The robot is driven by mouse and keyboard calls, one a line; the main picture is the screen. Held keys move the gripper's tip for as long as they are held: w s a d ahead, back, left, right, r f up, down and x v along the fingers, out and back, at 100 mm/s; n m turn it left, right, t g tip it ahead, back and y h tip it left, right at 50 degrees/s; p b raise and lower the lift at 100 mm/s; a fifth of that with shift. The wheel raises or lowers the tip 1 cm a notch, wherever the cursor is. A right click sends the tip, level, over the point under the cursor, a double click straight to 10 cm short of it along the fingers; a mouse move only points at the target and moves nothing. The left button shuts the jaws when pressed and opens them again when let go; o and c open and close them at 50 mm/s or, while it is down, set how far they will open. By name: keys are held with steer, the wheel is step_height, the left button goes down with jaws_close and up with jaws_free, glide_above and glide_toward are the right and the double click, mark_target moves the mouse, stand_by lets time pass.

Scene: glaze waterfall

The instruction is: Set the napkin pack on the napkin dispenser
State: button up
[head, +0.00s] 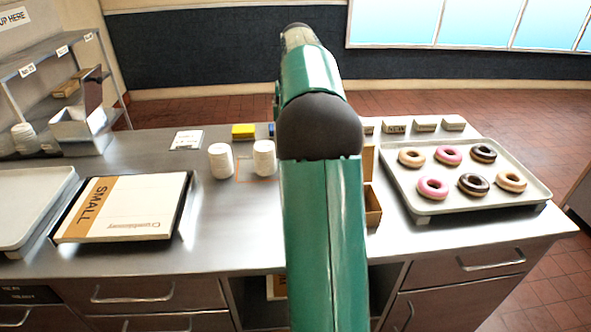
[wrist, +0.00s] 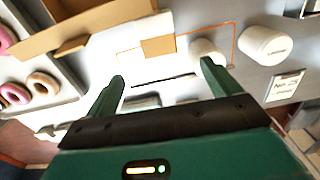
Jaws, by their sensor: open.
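My gripper (wrist: 162,70) is open in the wrist view, its two fingers apart with nothing held between them. A pale block with a tan band (wrist: 158,46), which looks like the napkin pack, lies just beyond the fingertips, inside a thin orange outline. A dark slot-like line (wrist: 164,79) shows between the fingers on a pale surface; I cannot tell whether it belongs to the napkin dispenser. In the head view my arm covers this middle part of the counter, hiding the gripper and the banded block.
White cup stacks (head: 221,160) (wrist: 265,45) stand close beside the outlined area. A cardboard tray (head: 372,205) is on its other side. A yellow block (head: 243,131) lies at the back.

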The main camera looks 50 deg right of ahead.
steer(key=f, duration=0.8)
steer(key=shift+s+d+f, duration=0.15)
steer(key=shift+d+f, duration=0.05)
steer(key=shift+f, duration=0.05)
steer(key=shift+s+a+f, duration=0.1)
steer(key=shift+f, duration=1.25)
steer(key=shift+a+f, duration=0.1)
steer(key=shift+f, duration=1.2)
steer(key=c, duration=1.2)
steer(key=shift+r, duration=0.1)
steer(key=shift+r, duration=13.95)
